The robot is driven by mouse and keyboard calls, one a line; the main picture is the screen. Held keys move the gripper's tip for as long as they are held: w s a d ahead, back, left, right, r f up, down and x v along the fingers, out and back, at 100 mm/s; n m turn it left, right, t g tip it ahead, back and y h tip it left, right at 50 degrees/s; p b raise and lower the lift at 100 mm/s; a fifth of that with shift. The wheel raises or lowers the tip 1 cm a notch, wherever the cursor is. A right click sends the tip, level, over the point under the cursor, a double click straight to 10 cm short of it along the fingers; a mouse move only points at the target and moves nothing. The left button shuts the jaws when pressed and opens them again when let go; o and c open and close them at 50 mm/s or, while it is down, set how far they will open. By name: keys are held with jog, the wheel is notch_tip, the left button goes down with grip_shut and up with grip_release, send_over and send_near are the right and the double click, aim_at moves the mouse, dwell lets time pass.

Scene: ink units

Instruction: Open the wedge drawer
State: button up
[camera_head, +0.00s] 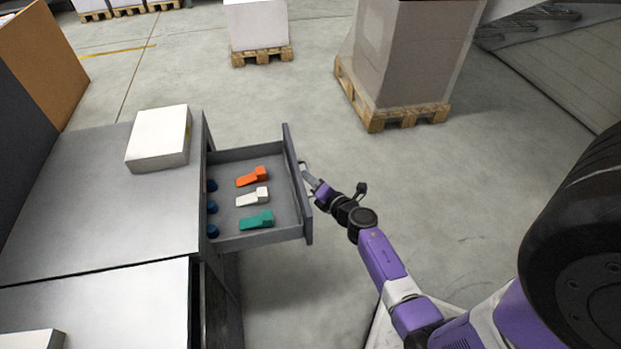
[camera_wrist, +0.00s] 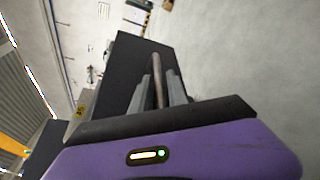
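The wedge drawer (camera_head: 293,190) is pulled well out of the grey cabinet (camera_head: 110,215) in the head view. Inside lie an orange wedge (camera_head: 252,177), a white wedge (camera_head: 253,197) and a green wedge (camera_head: 257,221), with several blue round pieces (camera_head: 212,208) near the cabinet side. My gripper (camera_head: 306,172) is at the outer face of the drawer front. In the wrist view, the bar handle (camera_wrist: 158,78) stands between the two fingers of my gripper (camera_wrist: 161,88), which look closed on it. The dark drawer front (camera_wrist: 130,65) is beside it.
A white box (camera_head: 160,138) rests on the cabinet top. A large wrapped load (camera_head: 415,55) on a pallet (camera_head: 400,117) and a smaller loaded pallet (camera_head: 262,56) stand behind. The floor right of the drawer is clear apart from my arm.

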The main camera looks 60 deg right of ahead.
jog(key=p+v, duration=0.1)
jog(key=v, duration=0.6)
jog(key=shift+s, duration=0.35)
jog(key=shift+a+r, duration=0.1)
jog(key=shift+a, duration=0.1)
dwell(0.3)
